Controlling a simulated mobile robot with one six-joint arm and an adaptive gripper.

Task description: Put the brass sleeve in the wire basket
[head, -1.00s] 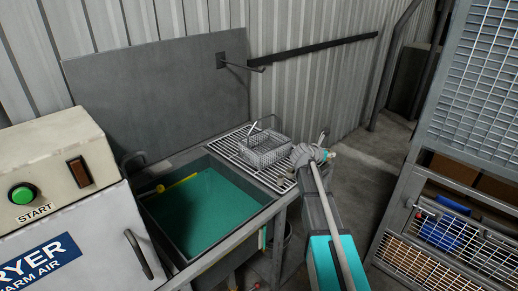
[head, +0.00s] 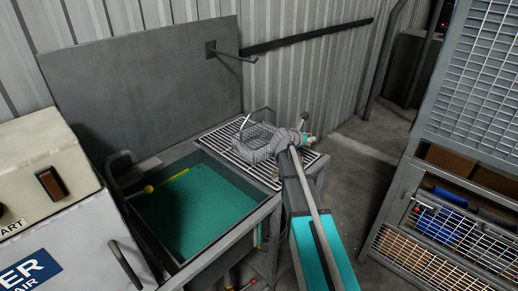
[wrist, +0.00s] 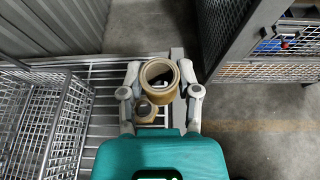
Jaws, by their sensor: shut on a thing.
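The brass sleeve (wrist: 159,72) is a tan-gold ring-shaped piece between the fingers of my gripper (wrist: 160,82) in the wrist view. My gripper is shut on it. A smaller ring of the same colour (wrist: 146,111) shows just below it; I cannot tell if it is part of the sleeve. The wire basket (wrist: 38,125) stands to the left of my gripper on the rack. In the head view the basket (head: 252,146) sits on the rack, with my gripper (head: 303,128) at its right side. The sleeve cannot be made out there.
The slatted rack (head: 262,176) lies beside a tank of green liquid (head: 200,208) with a yellow-handled tool (head: 165,182). A wall bracket (head: 235,54) juts out behind. A mesh cabinet (head: 470,110) stands to the right, with open floor between.

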